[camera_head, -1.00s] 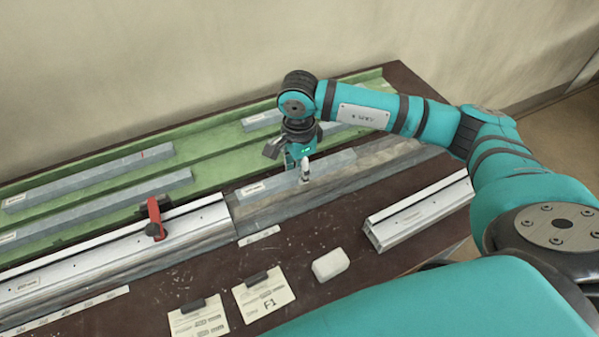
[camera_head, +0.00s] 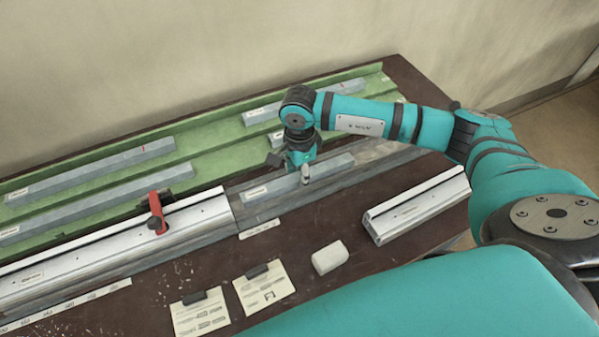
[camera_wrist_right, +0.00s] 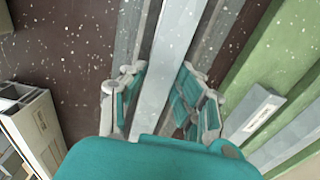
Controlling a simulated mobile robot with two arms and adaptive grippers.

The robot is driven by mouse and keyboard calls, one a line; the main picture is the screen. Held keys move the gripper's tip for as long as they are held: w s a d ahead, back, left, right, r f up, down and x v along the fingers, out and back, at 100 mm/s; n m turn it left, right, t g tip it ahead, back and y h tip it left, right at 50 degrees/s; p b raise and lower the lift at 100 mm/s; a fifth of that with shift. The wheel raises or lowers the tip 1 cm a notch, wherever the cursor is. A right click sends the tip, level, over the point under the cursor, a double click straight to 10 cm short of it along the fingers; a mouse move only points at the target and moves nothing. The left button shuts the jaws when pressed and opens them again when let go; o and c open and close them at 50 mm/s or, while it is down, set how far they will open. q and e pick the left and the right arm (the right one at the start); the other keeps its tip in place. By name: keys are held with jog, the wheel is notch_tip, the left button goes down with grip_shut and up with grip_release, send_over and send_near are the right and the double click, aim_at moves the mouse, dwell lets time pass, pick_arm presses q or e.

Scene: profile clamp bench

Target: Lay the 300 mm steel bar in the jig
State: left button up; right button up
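The steel bar (camera_head: 270,187), grey with a white label, is in the grey channel-like jig section (camera_head: 375,160) right of the aluminium profile, or just above it; I cannot tell whether it touches the bottom. My right gripper (camera_head: 305,174) comes down on it from above, around its middle. In the right wrist view the bar (camera_wrist_right: 165,80) runs between the two fingers (camera_wrist_right: 160,95), which appear closed on its sides. The underside of the bar is hidden. My left gripper is not in view.
A green rack (camera_head: 107,160) behind holds several other grey bars (camera_head: 100,170). A red clamp (camera_head: 156,212) stands at the aluminium profile (camera_head: 190,235) on the left. A short aluminium profile (camera_head: 420,205), a white block (camera_head: 330,257) and paper cards (camera_head: 264,288) lie in front.

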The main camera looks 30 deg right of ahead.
jog(key=shift+o, duration=1.1)
jog(key=shift+r+p, duration=0.3)
jog(key=shift+p, duration=0.1)
jog(key=shift+w+r, duration=0.1)
jog(key=shift+r, duration=0.2)
notch_tip(320, 180, up, 12)
jog(key=b, duration=0.3)
jog(key=shift+f, duration=0.25)
